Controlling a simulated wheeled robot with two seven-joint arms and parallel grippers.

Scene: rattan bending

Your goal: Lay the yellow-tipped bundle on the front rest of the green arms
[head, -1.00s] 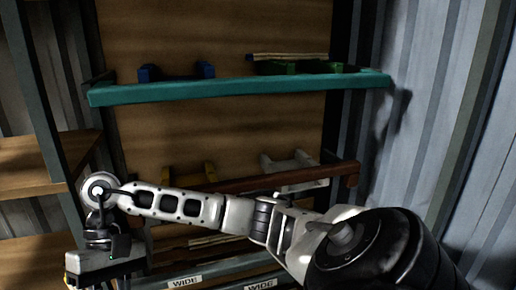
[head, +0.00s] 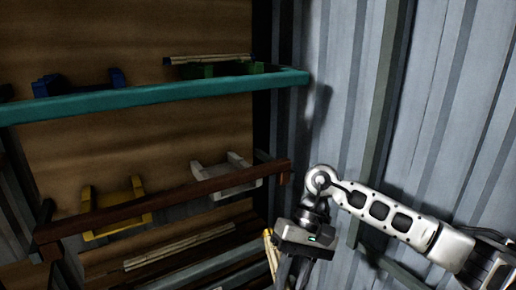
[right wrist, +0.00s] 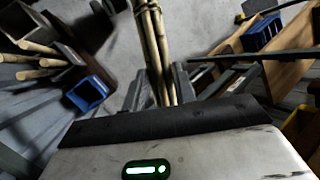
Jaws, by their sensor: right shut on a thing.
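The yellow-tipped bundle (head: 270,250) is in my right gripper (head: 292,270). Its yellow end shows just left of the gripper in the head view; the rest is mostly hidden. In the right wrist view the cane bundle (right wrist: 155,45) runs away from between the shut fingers of the right gripper (right wrist: 160,88). The green arms (head: 205,71) stand on the teal-edged upper shelf, above and left of my right gripper. Another cane bundle (head: 205,59) with a dark left end lies across them; I cannot tell on which rest. My left gripper is out of view.
Blue arms (head: 80,84) share the teal-edged shelf (head: 150,98). Yellow arms (head: 115,212) and white arms (head: 225,176) stand behind the brown rail (head: 165,200). A bundle (head: 180,247) lies lower down. A corrugated wall (head: 340,110) stands close on the right.

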